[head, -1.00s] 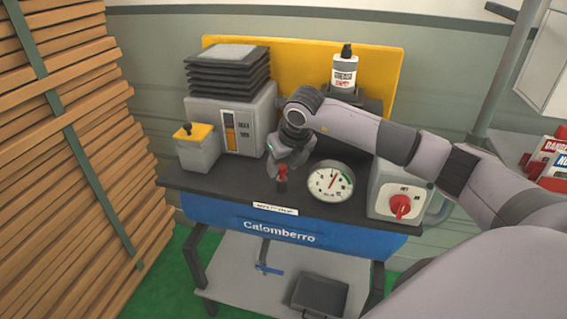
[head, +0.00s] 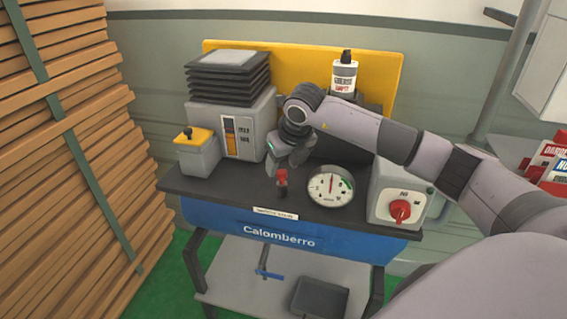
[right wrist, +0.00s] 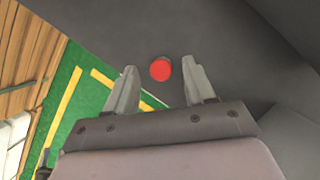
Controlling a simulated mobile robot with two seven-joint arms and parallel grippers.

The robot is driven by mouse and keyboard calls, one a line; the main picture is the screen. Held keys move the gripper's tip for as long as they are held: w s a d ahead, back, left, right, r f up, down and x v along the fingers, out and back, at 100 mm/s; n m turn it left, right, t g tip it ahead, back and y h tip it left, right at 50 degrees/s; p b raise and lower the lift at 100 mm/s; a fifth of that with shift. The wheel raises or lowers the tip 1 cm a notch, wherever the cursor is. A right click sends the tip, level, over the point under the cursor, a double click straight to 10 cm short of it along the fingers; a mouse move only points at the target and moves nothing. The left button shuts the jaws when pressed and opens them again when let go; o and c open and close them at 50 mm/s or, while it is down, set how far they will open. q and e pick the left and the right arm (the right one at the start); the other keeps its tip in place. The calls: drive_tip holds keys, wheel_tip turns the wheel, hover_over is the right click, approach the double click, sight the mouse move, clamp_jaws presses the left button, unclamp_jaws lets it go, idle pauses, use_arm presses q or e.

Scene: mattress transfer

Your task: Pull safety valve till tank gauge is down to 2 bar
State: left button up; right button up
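The safety valve shows as a small red knob (head: 282,176) on a dark stem, standing upright near the front of the bench top. My right gripper (head: 285,166) is just above and behind it. In the right wrist view the red knob (right wrist: 160,69) lies in the gap between the two spread fingertips, with space on both sides. The right gripper is open and empty. The round white tank gauge (head: 322,191) stands right of the valve. Its red needle points about straight up; the numbers are too small to read. My left gripper is not in view.
The dark bench top (head: 225,190) sits above a blue front marked Calomberro (head: 279,236). A grey box with a red rotary switch (head: 400,211) stands at the right. A grey machine (head: 250,115) and a yellow-topped box (head: 194,150) stand left. Stacked planks (head: 70,150) are far left.

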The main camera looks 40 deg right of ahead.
drive_tip(key=v, duration=0.7)
drive_tip(key=shift+b, duration=0.45)
